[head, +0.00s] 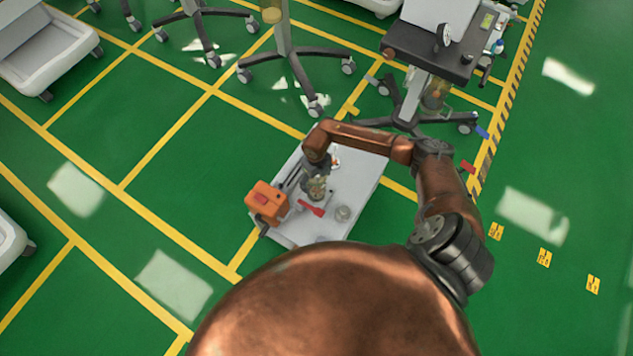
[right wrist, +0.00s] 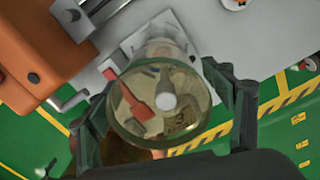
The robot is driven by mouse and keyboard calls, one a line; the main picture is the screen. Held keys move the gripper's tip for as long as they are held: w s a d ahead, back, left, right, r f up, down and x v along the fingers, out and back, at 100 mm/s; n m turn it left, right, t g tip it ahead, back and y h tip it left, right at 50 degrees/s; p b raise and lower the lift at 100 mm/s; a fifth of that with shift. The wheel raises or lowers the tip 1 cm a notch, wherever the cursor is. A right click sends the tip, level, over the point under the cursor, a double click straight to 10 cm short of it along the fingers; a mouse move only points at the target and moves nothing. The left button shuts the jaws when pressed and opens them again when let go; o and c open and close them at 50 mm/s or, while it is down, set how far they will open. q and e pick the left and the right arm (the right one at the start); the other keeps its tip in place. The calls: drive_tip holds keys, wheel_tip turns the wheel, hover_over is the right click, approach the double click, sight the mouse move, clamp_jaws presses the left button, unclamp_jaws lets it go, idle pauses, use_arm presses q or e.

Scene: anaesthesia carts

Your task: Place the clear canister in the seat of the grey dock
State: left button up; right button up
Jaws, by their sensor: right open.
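The clear canister (head: 317,191) stands over the pale tabletop in the head view, below my right gripper (head: 316,182). In the right wrist view the canister (right wrist: 163,100) looks upright, seen end-on, between the two fingers of my right gripper (right wrist: 164,108). The fingers are open, one on each side of it. Light grey parts, probably the grey dock (right wrist: 128,45), show behind the canister. The canister hides much of them, so I cannot tell how its base sits in the seat. My left gripper is out of view.
An orange box (head: 266,201) stands at the table's left edge. A red piece (head: 312,208) and a small round clear item (head: 343,213) are near the canister. The pale table (head: 362,185) is bare at right. A dark-topped cart (head: 425,48) stands behind.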

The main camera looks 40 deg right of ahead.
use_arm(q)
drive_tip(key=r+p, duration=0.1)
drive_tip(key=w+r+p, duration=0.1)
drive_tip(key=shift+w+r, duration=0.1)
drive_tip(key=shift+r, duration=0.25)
use_arm(e)
wheel_tip(320, 180, up, 10)
drive_tip(key=shift+r, duration=0.15)
